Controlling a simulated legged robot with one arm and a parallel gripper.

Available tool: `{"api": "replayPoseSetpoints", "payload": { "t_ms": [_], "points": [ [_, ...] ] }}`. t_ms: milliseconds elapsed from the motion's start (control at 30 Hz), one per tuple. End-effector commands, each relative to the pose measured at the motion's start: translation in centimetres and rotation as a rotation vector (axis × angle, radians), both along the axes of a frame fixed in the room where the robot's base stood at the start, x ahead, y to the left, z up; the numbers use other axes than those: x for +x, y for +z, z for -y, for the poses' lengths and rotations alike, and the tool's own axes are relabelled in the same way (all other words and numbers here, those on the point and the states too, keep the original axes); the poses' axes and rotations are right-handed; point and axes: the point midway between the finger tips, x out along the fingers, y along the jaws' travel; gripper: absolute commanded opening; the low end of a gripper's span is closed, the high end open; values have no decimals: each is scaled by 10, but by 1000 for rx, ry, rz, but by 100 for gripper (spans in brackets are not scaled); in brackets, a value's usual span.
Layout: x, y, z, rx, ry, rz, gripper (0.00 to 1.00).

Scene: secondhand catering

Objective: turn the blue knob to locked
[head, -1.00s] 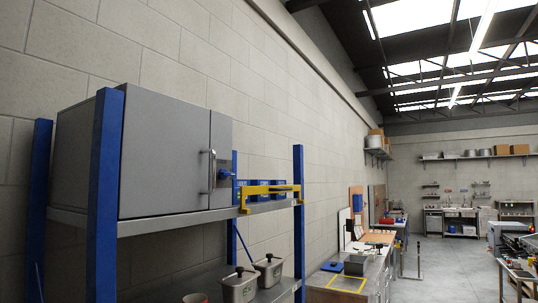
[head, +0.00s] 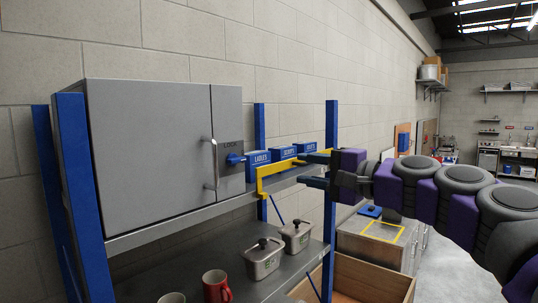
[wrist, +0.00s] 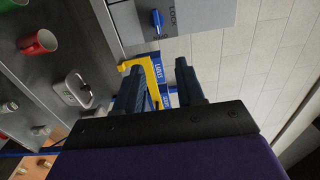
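The blue knob (head: 235,159) is on the narrow right panel of a grey cabinet (head: 150,150), under the word LOCK. Its grip appears to lie roughly sideways in the head view. It also shows in the wrist view (wrist: 157,20), at the top. My gripper (head: 314,170) is to the right of the knob, clear of it, with its fingers pointing left toward the cabinet side. In the wrist view my gripper (wrist: 158,85) has two dark fingers spread apart, with nothing held. A yellow bar shows between and beyond them.
The yellow bar (head: 262,182) stands at the shelf edge between knob and gripper, before blue labelled boxes (head: 282,153). A vertical handle (head: 211,165) is left of the knob. Blue posts (head: 331,200) frame the shelf. Lidded steel pots (head: 263,258) and a red mug (head: 216,287) stand below.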

Motion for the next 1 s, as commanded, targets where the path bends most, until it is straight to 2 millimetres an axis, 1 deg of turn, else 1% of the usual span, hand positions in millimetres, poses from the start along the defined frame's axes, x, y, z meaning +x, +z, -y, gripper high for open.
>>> {"api": "replayPoseSetpoints", "payload": {
  "t_ms": [33, 133, 200, 467, 567, 667, 733, 900, 1000],
  "points": [
    [5, -1, -14, -5, 8, -4, 38],
    [18, -1, -30, -8, 9, -3, 38],
    [28, -1, -35, -4, 8, -4, 38],
    [59, 2, -38, 17, 5, -4, 38],
    [71, 3, -49, 20, 4, -2, 38],
    [81, 4, -69, 14, 2, 0, 38],
    [87, 3, -86, 10, 4, -2, 38],
    [95, 0, -119, -2, 7, -3, 38],
    [96, 0, -126, -4, 5, -2, 38]
  ]
}}
